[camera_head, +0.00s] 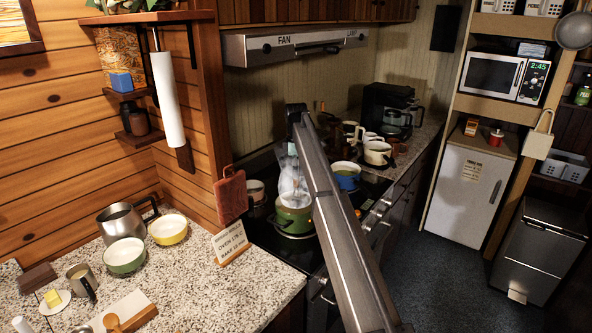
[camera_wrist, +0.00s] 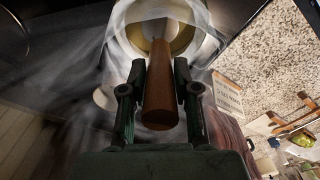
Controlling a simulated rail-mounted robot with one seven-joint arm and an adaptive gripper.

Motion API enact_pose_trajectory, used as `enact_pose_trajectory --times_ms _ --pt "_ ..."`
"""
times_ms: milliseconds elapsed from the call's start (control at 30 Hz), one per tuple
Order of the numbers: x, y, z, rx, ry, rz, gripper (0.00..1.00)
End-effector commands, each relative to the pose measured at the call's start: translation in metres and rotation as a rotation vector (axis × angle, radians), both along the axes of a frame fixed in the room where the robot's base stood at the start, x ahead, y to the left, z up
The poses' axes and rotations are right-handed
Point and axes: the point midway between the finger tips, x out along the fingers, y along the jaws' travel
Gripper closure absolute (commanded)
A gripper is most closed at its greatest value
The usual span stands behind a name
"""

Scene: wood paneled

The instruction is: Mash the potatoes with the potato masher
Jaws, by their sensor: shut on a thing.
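The potato masher's brown wooden handle (camera_wrist: 160,100) is between the two dark fingers of my gripper (camera_wrist: 157,78) in the wrist view. My gripper is shut on it. The masher's head cannot be made out clearly. Beyond the handle is a pot with a pale interior (camera_wrist: 186,38), with steam around it. In the head view, a green pot (camera_head: 293,220) stands on the stove with white steam rising above it. My arm crosses in front of the stove, and the gripper cannot be made out there. The potatoes cannot be made out in either view.
A blue pot (camera_head: 347,179) and a cream pot (camera_head: 377,154) stand right of my arm. A red board (camera_head: 230,196) and a small sign (camera_head: 231,243) stand at the counter's edge.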

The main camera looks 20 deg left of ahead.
Motion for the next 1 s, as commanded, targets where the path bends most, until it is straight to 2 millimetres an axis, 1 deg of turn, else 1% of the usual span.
enact_pose_trajectory --times_ms 733,1000 --pt "0.000 0.000 -0.041 0.000 0.000 0.000 1.00" --pt "0.000 0.000 -0.039 0.000 0.000 0.000 1.00"
